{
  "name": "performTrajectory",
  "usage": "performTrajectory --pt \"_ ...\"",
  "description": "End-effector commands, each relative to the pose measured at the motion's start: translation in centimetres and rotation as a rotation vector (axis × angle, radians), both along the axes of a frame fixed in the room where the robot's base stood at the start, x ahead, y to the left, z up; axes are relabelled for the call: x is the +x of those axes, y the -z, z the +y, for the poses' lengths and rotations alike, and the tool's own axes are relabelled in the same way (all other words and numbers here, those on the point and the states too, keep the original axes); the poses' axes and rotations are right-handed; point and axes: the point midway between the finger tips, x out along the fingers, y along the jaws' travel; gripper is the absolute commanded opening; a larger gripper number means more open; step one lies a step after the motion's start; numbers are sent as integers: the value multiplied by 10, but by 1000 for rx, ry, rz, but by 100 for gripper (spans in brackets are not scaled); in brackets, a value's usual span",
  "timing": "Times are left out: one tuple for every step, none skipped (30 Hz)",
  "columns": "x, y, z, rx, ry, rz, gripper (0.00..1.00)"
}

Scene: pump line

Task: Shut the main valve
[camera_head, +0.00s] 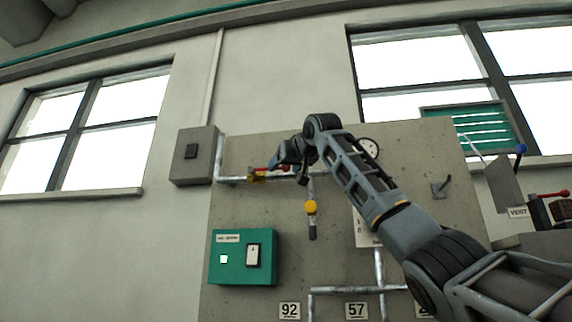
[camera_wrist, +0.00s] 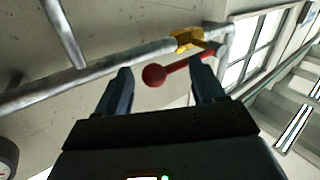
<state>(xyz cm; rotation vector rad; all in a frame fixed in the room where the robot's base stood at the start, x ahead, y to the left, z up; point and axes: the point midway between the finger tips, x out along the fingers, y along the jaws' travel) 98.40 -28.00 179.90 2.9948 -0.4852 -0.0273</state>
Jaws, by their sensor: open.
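A valve with a yellow body (camera_head: 258,175) sits on the upper horizontal pipe of the grey panel, taken here as the main valve since no label on it is readable. It also shows in the wrist view (camera_wrist: 187,40). Its red lever (camera_wrist: 180,69) ends in a round red knob (camera_wrist: 153,76) and lies roughly along the pipe. My gripper (camera_wrist: 161,68) is open, its two fingers apart, with the knob showing between them and the lever passing by the right fingertip. I cannot tell whether they touch. In the head view my gripper (camera_head: 288,158) partly hides the lever.
A second yellow valve (camera_head: 311,207) with a dark handle hangs on a vertical pipe below. A green switch box (camera_head: 227,272) is at lower left, a grey box (camera_head: 192,152) at upper left. A gauge (camera_head: 369,147) and a VENT sign (camera_head: 517,212) are to the right.

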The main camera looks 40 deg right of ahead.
Motion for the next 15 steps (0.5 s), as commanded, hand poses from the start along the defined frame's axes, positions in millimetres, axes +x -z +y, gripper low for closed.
performTrajectory --pt "0 0 0 0 0 0 69" --pt "0 0 0 0 0 0 69" --pt "0 0 0 0 0 0 68" --pt "0 0 0 0 0 0 65" --pt "0 0 0 0 0 0 62" --pt "0 0 0 0 0 0 58" --pt "0 0 0 0 0 0 56" --pt "0 0 0 0 0 0 53" --pt "0 0 0 0 0 0 49" --pt "0 0 0 0 0 0 46" --pt "0 0 0 0 0 0 43" --pt "0 0 0 0 0 0 39" --pt "0 0 0 0 0 0 36" --pt "0 0 0 0 0 0 34" --pt "0 0 0 0 1 0 30"
